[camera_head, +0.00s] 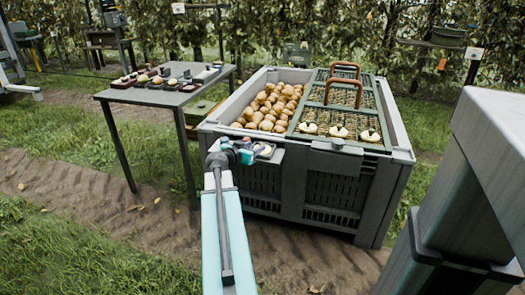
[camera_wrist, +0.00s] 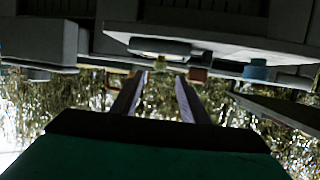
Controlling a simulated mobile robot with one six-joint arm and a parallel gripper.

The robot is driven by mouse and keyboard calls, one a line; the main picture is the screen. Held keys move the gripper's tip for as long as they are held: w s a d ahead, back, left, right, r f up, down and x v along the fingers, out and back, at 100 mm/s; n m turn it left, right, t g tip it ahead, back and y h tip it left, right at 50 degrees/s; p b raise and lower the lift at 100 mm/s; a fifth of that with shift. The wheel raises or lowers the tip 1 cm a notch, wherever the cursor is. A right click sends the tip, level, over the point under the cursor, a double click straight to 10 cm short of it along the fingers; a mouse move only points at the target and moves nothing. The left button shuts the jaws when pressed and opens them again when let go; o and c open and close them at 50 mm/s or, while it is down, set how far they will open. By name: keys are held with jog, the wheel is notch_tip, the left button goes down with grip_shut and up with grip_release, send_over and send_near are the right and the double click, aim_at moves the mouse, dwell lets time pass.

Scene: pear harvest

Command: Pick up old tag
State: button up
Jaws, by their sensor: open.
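My gripper (camera_head: 257,152) is at the near left corner of the large grey bin (camera_head: 385,190), beside a small grey ledge on its front. In the wrist view my gripper (camera_wrist: 159,82) has its two dark fingers apart, with nothing visibly held between them. A pale flat piece (camera_wrist: 160,47) lies along a grey slab ahead of the fingertips, apart from them. I cannot tell whether it is the old tag. No tag can be made out clearly in the head view, where my gripper partly hides the ledge.
The bin holds pears (camera_head: 268,105) at left and straw-lined trays (camera_head: 345,95) with brown handles at right. A dark table (camera_head: 150,92) with small items stands left of it. Small coloured pieces, one blue (camera_wrist: 257,70), show in the wrist view. Open ground lies in front.

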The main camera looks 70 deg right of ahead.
aim_at(261, 144)
jog(key=shift+b+x, duration=0.5)
jog(key=shift+x, duration=1.95)
grip_shut()
